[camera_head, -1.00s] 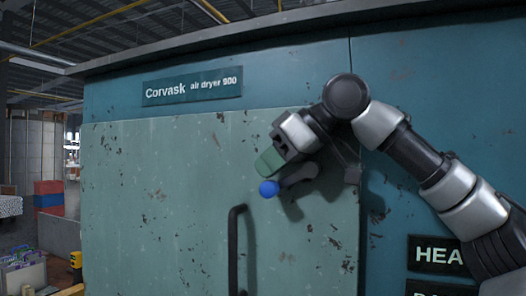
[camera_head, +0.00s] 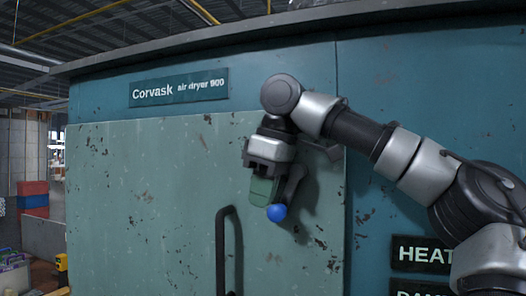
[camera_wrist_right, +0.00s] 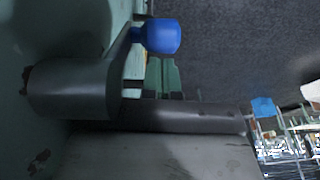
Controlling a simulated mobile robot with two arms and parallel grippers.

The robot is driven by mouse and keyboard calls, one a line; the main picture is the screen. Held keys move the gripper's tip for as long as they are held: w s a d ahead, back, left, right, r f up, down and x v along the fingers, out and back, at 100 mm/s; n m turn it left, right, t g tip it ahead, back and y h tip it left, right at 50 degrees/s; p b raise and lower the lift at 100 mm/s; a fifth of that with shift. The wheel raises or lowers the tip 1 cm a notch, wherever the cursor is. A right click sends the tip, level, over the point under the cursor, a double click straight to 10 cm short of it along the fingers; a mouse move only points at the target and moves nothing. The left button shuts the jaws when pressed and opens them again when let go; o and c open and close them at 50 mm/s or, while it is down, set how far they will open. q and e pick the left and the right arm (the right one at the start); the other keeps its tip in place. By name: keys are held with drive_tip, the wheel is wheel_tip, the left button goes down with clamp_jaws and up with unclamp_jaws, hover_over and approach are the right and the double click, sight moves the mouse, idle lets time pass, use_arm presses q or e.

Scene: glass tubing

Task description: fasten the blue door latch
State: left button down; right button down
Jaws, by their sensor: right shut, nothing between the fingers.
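The door latch is a dark grey lever (camera_head: 292,184) with a blue ball knob (camera_head: 276,212), near the right edge of the pale green door (camera_head: 130,205). The lever slants steeply down, with its knob at the lower left. My right gripper (camera_head: 260,197) points down just left of the lever, its green fingers shut with nothing between them. In the right wrist view the knob (camera_wrist_right: 160,36) is close by the fingertips (camera_wrist_right: 162,62), and the lever's thick grey pivot (camera_wrist_right: 75,90) is at the left. I cannot tell whether fingers and lever touch. My left gripper is not in view.
A black vertical door handle (camera_head: 222,250) stands out below and left of the latch. A teal cabinet panel (camera_head: 430,90) lies right of the door seam, with a dark "HEAT" label (camera_head: 420,254) low down. Red and blue crates (camera_head: 33,198) are far left.

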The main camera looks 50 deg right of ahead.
drive_tip(key=g, duration=0.1)
drive_tip(key=s+f+g+h, duration=0.1)
drive_tip(key=g, duration=0.1)
drive_tip(key=shift+d+f, duration=0.2)
drive_tip(key=shift+d, duration=0.05)
drive_tip(key=shift+s+f+g+h, duration=0.1)
drive_tip(key=shift+s+g+h, duration=0.2)
drive_tip(key=shift+g, duration=0.1)
idle(0.5)
drive_tip(key=shift+w, duration=0.1)
